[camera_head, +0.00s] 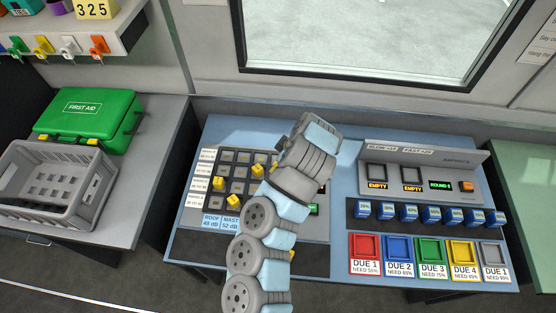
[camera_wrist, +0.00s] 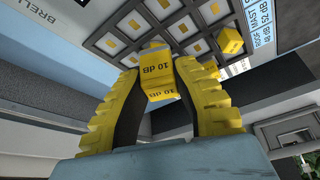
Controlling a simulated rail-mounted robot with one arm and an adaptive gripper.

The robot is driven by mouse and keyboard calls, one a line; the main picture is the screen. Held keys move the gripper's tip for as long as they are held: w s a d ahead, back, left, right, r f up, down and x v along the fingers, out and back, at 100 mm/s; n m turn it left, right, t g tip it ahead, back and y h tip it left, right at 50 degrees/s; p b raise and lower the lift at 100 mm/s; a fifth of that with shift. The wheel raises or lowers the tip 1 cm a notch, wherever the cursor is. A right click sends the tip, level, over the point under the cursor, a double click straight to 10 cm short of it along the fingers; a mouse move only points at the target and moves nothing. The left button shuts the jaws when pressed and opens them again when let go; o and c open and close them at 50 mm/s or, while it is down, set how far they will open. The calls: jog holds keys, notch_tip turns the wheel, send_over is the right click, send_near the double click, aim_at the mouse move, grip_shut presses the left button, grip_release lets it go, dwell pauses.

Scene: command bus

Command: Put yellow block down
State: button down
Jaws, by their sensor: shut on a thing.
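My gripper (camera_wrist: 160,74) is shut on a yellow block (camera_wrist: 157,62) marked "10 dB", with one yellow ribbed finger on each side. The dark grid panel (camera_wrist: 128,25) with square slots lies beyond the block in the wrist view. I cannot tell whether the block is clear of the panel or touching it. In the head view my arm reaches over the right part of the grid panel (camera_head: 239,187), and the fingers and held block are hidden behind my wrist. Other yellow blocks (camera_head: 218,183) stand on the panel; one shows at right in the wrist view (camera_wrist: 230,40).
A blue-topped console (camera_head: 345,192) carries the panel. Right of my arm are a row of small blue blocks (camera_head: 432,214) and colored trays marked "DUE" (camera_head: 398,248). A grey crate (camera_head: 40,210) and green first aid case (camera_head: 90,117) sit on the left counter.

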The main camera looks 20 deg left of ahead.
jog(key=shift+w+a+f+b, duration=0.25)
jog(key=shift+w+f+b, duration=0.45)
jog(key=shift+b, duration=0.25)
jog(key=w+b, duration=0.1)
jog(key=b, duration=0.2)
jog(key=w+a+b, duration=0.1)
jog(key=b, duration=0.2)
jog(key=shift+w+f+b, duration=0.1)
jog(key=shift+f+b, duration=0.3)
jog(key=shift+w+a+f+b, duration=0.45)
jog(key=shift+w+f, duration=0.25)
jog(key=shift+w, duration=0.25)
jog(key=shift+w+a+f+b, duration=0.4)
jog(key=shift+w+f, duration=0.3)
jog(key=shift+w, duration=0.2)
jog(key=shift+w+a+f+p, duration=0.2)
jog(key=shift+w+a+f, duration=0.15)
jog(key=shift+w+f, duration=0.4)
jog(key=shift+w+a+f+p, duration=0.15)
jog(key=shift+w+a+f, duration=0.25)
jog(key=shift+f, duration=0.5)
jog(key=shift+w+d, duration=0.1)
jog(key=shift+w, duration=0.1)
